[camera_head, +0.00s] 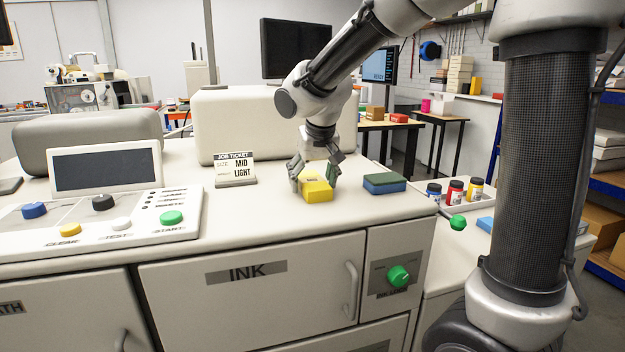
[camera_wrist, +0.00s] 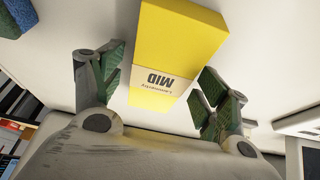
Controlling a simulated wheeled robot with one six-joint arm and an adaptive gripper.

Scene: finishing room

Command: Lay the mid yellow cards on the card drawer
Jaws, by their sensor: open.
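The yellow card block (camera_head: 318,192) lies on the white counter top. The card drawer cannot be made out by name in either view.
A blue block with a green top (camera_head: 385,184) lies right of the yellow block. A job ticket (camera_head: 235,170) reading MID, LIGHT stands to the left. A tray (camera_head: 447,203) of ink jars is at the right. A control console (camera_head: 100,215) fills the left.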

